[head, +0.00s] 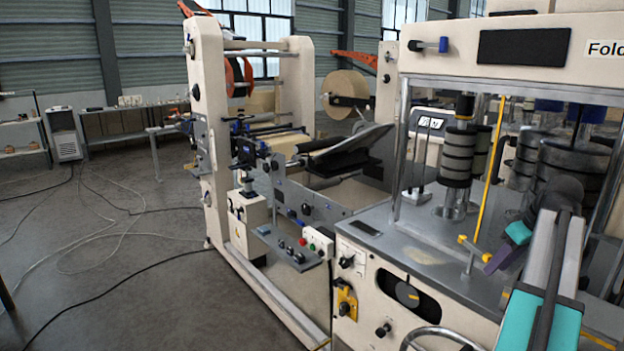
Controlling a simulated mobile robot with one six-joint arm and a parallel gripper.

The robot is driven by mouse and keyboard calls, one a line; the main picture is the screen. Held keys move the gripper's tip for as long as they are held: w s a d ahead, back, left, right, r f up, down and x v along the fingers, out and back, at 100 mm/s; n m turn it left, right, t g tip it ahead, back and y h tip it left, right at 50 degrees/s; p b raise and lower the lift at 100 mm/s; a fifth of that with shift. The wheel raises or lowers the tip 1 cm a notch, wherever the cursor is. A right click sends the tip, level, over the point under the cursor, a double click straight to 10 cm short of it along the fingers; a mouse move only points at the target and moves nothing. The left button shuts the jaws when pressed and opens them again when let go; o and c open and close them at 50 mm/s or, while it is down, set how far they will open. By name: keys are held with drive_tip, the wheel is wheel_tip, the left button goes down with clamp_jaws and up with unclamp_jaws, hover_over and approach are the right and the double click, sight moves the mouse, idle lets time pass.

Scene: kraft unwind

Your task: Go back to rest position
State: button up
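My arm comes in from the lower right in the head view, with teal and dark links. It bends at a dark joint and reaches down to the left to a small teal band and a purple end piece. My gripper (490,267) seems to be at this purple end, low over the grey machine deck (440,258). Its fingers are too small to make out, so I cannot tell whether it is open or shut. No held object can be seen.
The folding machine's upright yellow bar (492,165) and dark stacked rollers (459,155) stand close to the arm. The unwind frame (208,130) and a brown kraft roll (343,93) are further left. Cables (130,235) lie on open floor at the left.

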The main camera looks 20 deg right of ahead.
drive_tip(key=w+a+f+n+g+y, duration=0.1)
drive_tip(key=w+a+f, duration=0.3)
drive_tip(key=a+f, duration=0.5)
drive_tip(key=w+a+f+n+g+y, duration=0.2)
drive_tip(key=w+a+f, duration=0.3)
drive_tip(key=a+f, duration=0.4)
drive_tip(key=w+a+f+n+g+y, duration=0.1)
drive_tip(key=w+a+f, duration=0.3)
drive_tip(key=a+f, duration=0.5)
drive_tip(key=s+a+f+g, duration=0.2)
drive_tip(key=s+a+f, duration=0.2)
drive_tip(key=a+f, duration=0.4)
drive_tip(key=s+a+f+n+g+h, duration=0.15)
drive_tip(key=s+a+f, duration=0.25)
drive_tip(key=a+f, duration=0.4)
drive_tip(key=s+a+f+g, duration=0.2)
drive_tip(key=s+a+f, duration=0.3)
drive_tip(key=a+f, duration=0.35)
drive_tip(key=s+a+f+m+h, duration=0.1)
drive_tip(key=s+f+m, duration=0.1)
drive_tip(key=s+f, duration=0.3)
drive_tip(key=s+a+f+m+h, duration=0.1)
drive_tip(key=s+f, duration=0.4)
drive_tip(key=s, duration=0.5)
drive_tip(key=shift+f+m+h, duration=0.25)
drive_tip(key=shift+m+h, duration=0.3)
drive_tip(key=shift+m, duration=0.8)
drive_tip(key=shift+g, duration=0.25)
